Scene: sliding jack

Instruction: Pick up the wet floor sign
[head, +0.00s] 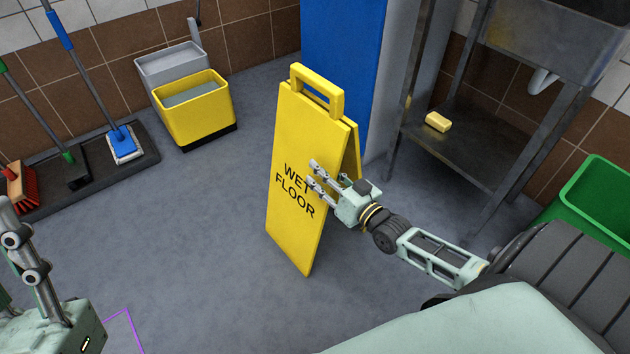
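The yellow wet floor sign (298,145) stands upright on the grey floor in the middle of the head view, with its two panels spread and a loop handle (318,92) on top. My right gripper (312,174) is in front of the sign's lettered front panel, near its right edge and below the handle. Its fingers look spread with nothing between them; I cannot tell if they touch the panel. My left gripper (12,222) is at the left edge, well away from the sign, partly cut off, so its opening is unclear.
A yellow and grey mop bucket (195,115) stands at the back left. Brooms and a blue mop (122,142) stand on a dark tray at left. A metal sink stand (470,150) with a yellow sponge (438,122) and a green bin (595,195) are at right. Floor left of the sign is clear.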

